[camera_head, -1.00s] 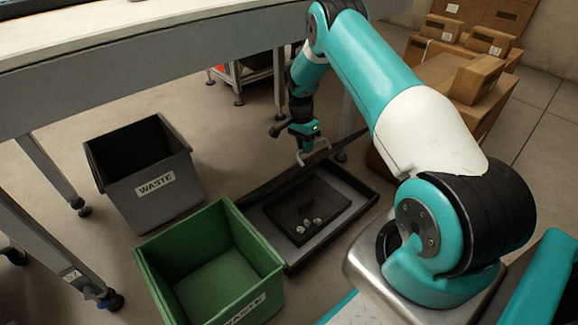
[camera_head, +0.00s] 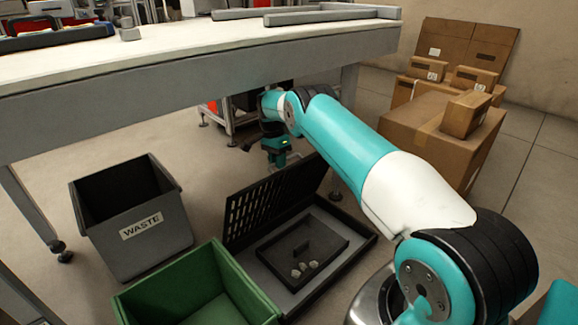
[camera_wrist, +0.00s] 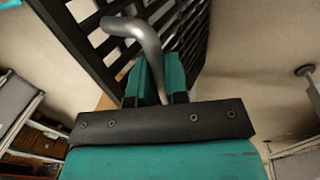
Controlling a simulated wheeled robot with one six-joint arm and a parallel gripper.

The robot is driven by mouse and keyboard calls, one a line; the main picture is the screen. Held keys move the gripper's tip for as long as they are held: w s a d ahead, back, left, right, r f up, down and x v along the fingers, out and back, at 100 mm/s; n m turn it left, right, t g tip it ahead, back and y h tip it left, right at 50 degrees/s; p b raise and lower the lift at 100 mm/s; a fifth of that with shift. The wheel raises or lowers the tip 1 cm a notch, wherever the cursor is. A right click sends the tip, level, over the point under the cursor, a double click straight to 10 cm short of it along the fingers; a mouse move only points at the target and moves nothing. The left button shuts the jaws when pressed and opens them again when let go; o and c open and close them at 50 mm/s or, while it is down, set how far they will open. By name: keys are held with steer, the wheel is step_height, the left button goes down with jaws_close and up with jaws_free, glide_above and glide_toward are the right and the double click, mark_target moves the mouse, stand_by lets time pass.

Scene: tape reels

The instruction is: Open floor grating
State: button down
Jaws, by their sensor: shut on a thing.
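The black slatted floor grating (camera_head: 262,205) stands tilted up along the far side of its dark floor frame (camera_head: 345,232). It also shows in the wrist view (camera_wrist: 190,30), behind a bent grey metal handle (camera_wrist: 135,30). My gripper (camera_head: 280,165) is at the grating's upper edge, under the table. In the wrist view my gripper (camera_wrist: 158,80) is shut on the handle, whose lower part passes between the teal fingers. The opening below holds a dark inner tray (camera_head: 290,258) with a few small pale pieces (camera_head: 304,268) in it.
A grey waste bin (camera_head: 130,225) and a green bin (camera_head: 200,290) stand left of the frame. The long table (camera_head: 200,80) spans above, with a leg (camera_head: 345,115) behind my arm. Cardboard boxes (camera_head: 440,125) stand at the right. Bare floor lies right of the frame.

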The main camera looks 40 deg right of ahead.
steer(key=shift+w+a, duration=0.1)
stand_by(0.3)
steer(key=c, duration=1.1)
jaws_free()
steer(key=shift+a, duration=0.1)
